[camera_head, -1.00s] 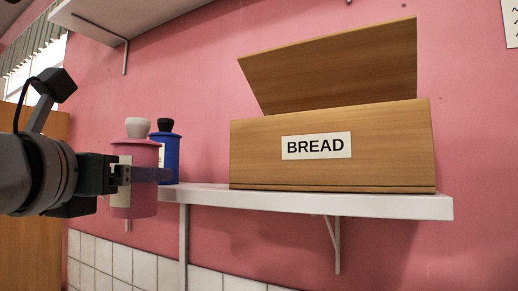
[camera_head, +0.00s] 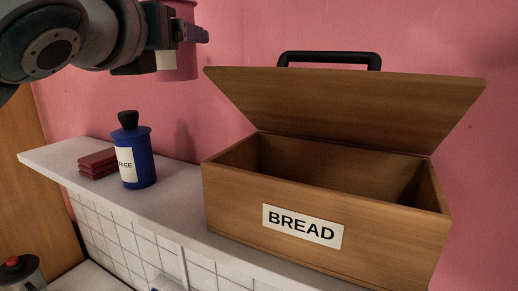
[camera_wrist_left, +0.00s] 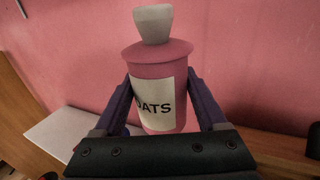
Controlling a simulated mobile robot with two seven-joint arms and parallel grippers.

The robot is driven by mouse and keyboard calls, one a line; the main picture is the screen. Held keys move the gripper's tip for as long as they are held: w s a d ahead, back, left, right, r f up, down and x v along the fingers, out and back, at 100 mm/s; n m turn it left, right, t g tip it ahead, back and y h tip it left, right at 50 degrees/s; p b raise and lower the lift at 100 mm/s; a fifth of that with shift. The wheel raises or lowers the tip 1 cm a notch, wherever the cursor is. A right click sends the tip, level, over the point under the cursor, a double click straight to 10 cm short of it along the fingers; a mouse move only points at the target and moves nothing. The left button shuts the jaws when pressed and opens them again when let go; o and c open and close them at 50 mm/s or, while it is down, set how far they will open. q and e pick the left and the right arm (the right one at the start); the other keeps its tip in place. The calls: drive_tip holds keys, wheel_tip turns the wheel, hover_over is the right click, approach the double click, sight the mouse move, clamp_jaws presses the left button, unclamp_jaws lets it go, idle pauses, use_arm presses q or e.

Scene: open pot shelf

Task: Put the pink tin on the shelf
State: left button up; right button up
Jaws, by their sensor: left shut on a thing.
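The pink tin (camera_head: 177,66) is held upright by my left gripper (camera_head: 192,36), high above the white shelf (camera_head: 182,214) at the top of the head view, where its top is cut off. In the left wrist view, the tin (camera_wrist_left: 150,60) has a pale grey knob and a white label ending in "ATS". The left gripper's fingers (camera_wrist_left: 160,92) are shut on its two sides. The shelf has bare surface between a blue tin (camera_head: 142,165) and the wooden bread box (camera_head: 225,200). My right gripper is not in view.
The bread box's lid (camera_head: 340,105) stands open and tilted back, with a black handle (camera_head: 330,57). A stack of dark red flat pieces (camera_head: 98,163) lies left of the blue tin. Below the shelf at lower left is a metallic container with a red and black top (camera_head: 20,268).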

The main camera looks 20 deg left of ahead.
use_arm(q)
drive_tip(key=shift+f+b, duration=1.15)
drive_tip(key=shift+f, duration=8.05)
drive_tip(key=shift+f, duration=0.2)
drive_tip(key=o, duration=1.3)
drive_tip(key=shift+o, duration=0.2)
